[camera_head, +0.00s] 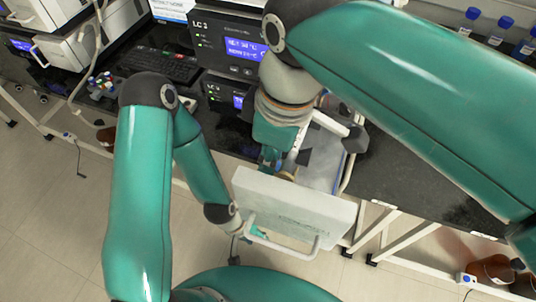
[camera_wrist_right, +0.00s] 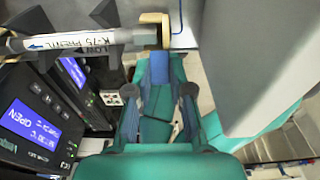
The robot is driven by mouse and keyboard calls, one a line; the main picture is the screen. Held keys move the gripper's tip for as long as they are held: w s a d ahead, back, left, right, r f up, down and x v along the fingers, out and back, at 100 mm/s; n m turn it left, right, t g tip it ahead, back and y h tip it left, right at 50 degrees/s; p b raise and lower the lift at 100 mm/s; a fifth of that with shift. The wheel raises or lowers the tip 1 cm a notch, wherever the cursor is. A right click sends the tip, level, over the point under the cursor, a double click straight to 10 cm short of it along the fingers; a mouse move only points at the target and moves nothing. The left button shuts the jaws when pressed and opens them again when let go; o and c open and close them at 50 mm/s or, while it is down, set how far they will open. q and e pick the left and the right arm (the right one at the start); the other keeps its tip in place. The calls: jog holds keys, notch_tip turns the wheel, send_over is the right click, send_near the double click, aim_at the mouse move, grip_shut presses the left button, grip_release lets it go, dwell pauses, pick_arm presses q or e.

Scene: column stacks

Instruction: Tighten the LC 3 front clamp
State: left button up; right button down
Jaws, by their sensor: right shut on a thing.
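The LC 3 unit (camera_head: 228,40) stands at the top middle of the head view, its name on the front and a blue display lit. Below it a white door with a bar handle (camera_head: 295,208) is open toward me. In the right wrist view a white column (camera_wrist_right: 75,42) marked K-75 lies across the top left, its end at a tan clamp (camera_wrist_right: 153,24). My right gripper (camera_wrist_right: 159,58) is shut on this clamp; it also shows in the head view (camera_head: 277,160), where the arm hides part of the column. My left gripper (camera_head: 255,232) is by the door handle, its fingers mostly hidden.
The display in the wrist view (camera_wrist_right: 36,122) reads OPEN. A keyboard (camera_head: 160,64) and small coloured vials (camera_head: 102,85) are at left. Brown bottles (camera_head: 490,268) stand low at right. Floor is free at lower left.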

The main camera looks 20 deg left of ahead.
aim_at(280, 167)
jog(key=d+y+b, duration=0.1)
jog(key=y+b, duration=0.1)
jog(key=b, duration=0.2)
jog(key=d+y+b, duration=0.1)
jog(key=y+b, duration=0.2)
jog(key=b, duration=0.2)
jog(key=d+f+y+b, duration=0.1)
jog(key=y+b, duration=0.2)
jog(key=b, duration=0.2)
jog(key=shift+d, duration=0.35)
jog(key=d+y+b, duration=0.1)
jog(key=y+b, duration=0.1)
jog(key=b, duration=0.5)
jog(key=d+f+y+b, duration=0.1)
jog(key=y+b, duration=0.2)
jog(key=b, duration=0.5)
jog(key=d+y+b, duration=0.1)
jog(key=y+b, duration=0.2)
jog(key=b, duration=0.4)
jog(key=shift+f+t, duration=0.2)
jog(key=shift+t, duration=0.1)
jog(key=shift+r+y+b, duration=0.15)
jog(key=shift+y+b, duration=0.15)
jog(key=shift+b, duration=0.4)
jog(key=shift+s, duration=0.1)
jog(key=c, duration=1)
grip_release()
jog(key=shift+r, duration=0.1)
jog(key=shift+c, duration=0.2)
jog(key=shift+d, duration=0.15)
